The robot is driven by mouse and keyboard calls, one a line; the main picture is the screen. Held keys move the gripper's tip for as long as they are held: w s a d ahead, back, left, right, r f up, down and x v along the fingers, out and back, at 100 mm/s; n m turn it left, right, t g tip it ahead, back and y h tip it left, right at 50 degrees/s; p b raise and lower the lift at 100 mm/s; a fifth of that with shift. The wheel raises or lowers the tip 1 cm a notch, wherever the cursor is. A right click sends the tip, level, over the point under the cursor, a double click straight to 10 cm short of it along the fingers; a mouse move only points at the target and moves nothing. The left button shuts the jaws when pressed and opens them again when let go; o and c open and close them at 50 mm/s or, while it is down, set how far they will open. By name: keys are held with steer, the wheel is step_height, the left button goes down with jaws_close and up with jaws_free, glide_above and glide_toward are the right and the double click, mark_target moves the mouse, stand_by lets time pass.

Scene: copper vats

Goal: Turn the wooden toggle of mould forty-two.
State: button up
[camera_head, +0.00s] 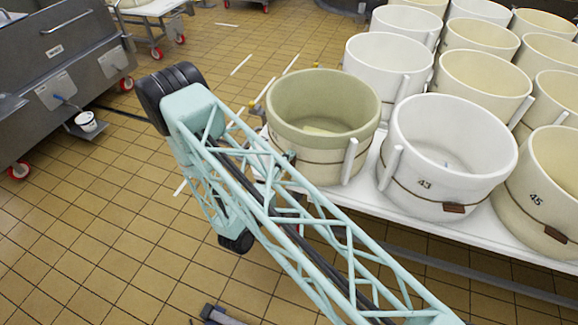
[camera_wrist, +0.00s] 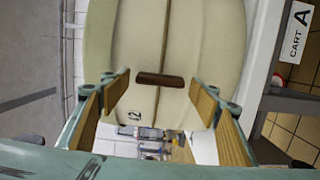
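In the wrist view a pale cream-green mould (camera_wrist: 205,40) fills the middle, with a strap around it and a small dark number near its edge, partly readable as 42. A dark brown wooden toggle (camera_wrist: 160,79) sits on the strap, lying across the picture. My gripper (camera_wrist: 160,95) is open, with one wood-faced finger on each side. The toggle lies between and slightly beyond the fingertips, with a gap on both sides. In the head view the olive-cream mould (camera_head: 325,95) stands at the near left corner of the white table; my arm hides its toggle side and my gripper's fingers.
A white mould marked 43 (camera_head: 455,140) and a cream mould marked 45 (camera_head: 550,190) stand close by, with several more behind. They share the white table (camera_head: 375,200). A sign reading CART A (camera_wrist: 298,32) is at the right. Tiled floor (camera_head: 90,230) is open at left.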

steer(key=shift+s, duration=0.1)
stand_by(0.3)
steer(key=v, duration=1.2)
stand_by(0.5)
steer(key=shift+r, duration=0.1)
stand_by(0.5)
